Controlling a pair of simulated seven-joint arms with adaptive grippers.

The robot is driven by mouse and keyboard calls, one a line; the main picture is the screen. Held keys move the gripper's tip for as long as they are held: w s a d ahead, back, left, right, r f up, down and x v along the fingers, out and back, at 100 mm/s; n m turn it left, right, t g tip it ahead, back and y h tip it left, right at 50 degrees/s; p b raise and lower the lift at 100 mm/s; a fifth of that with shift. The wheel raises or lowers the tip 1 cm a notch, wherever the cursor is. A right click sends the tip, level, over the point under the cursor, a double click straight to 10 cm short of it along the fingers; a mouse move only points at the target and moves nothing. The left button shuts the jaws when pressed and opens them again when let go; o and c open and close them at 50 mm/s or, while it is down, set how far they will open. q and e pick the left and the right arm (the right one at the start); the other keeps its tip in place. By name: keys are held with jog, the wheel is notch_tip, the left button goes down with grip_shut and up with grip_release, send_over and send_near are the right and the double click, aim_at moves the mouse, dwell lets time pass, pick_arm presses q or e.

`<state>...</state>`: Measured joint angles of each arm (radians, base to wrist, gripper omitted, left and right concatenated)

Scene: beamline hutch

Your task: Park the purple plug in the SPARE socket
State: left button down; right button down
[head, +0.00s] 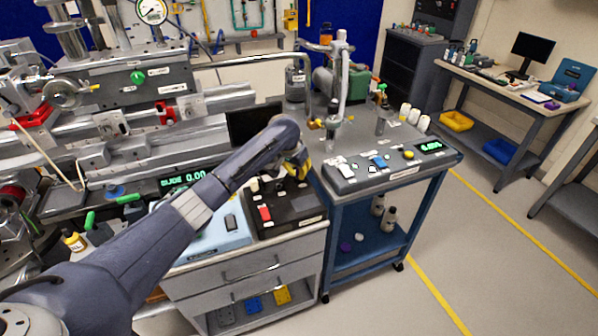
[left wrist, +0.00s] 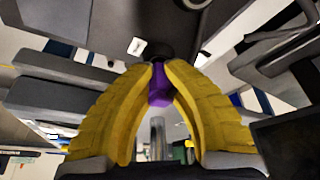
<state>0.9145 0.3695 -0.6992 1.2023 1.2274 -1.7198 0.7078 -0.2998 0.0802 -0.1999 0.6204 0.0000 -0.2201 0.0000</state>
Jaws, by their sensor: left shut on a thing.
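My left gripper (head: 302,168) reaches over the dark panel box (head: 290,212) on the drawer cabinet in the head view. In the left wrist view its yellow fingers (left wrist: 162,72) are shut on the purple plug (left wrist: 159,88). Only part of the plug shows between the fingers, and a dark round part lies just beyond it. In the head view the plug cannot be made out at the gripper. The panel box carries a red piece, a pale knob and small white labels, too small to read; I cannot tell which socket is SPARE. My right gripper is not in view.
A blue cart (head: 352,190) with a grey top stands right of the cabinet, holding a small panel with switches and a green display. A pale blue box (head: 208,240) lies left of the panel box. Metal beamline equipment fills the left. Floor at right is clear.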

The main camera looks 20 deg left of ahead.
pick_arm(q)
jog(key=shift+f, duration=0.45)
dwell(0.3)
jog(key=c, duration=1.4)
grip_release()
